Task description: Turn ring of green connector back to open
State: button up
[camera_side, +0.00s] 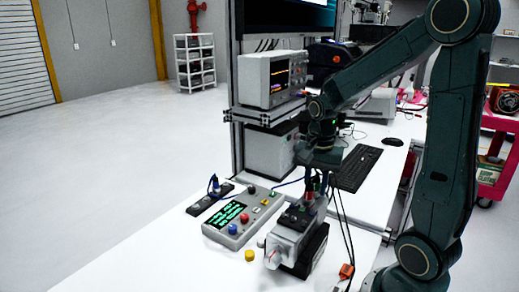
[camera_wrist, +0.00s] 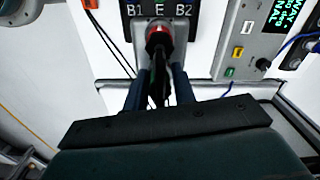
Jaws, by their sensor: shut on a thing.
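The grey motor unit (camera_side: 284,240) stands on the white bench, with connectors and black cables on its top. My gripper (camera_side: 317,180) is over it, pointing down. In the wrist view my gripper (camera_wrist: 161,72) has its two fingers around a dark, cabled connector body, shut on it. The ring colour of this connector is hidden.
A grey control box (camera_side: 240,220) with a green display and coloured buttons stands left of the motor unit. A yellow button-like piece (camera_side: 249,256) and an orange plug (camera_side: 346,271) lie nearby. Black cables hang close to my gripper. The front left bench is clear.

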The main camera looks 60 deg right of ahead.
aim_at(316, 178)
jog(key=shift+n, duration=1.8)
jog(key=o, duration=0.5)
jog(key=shift+r, duration=4.55)
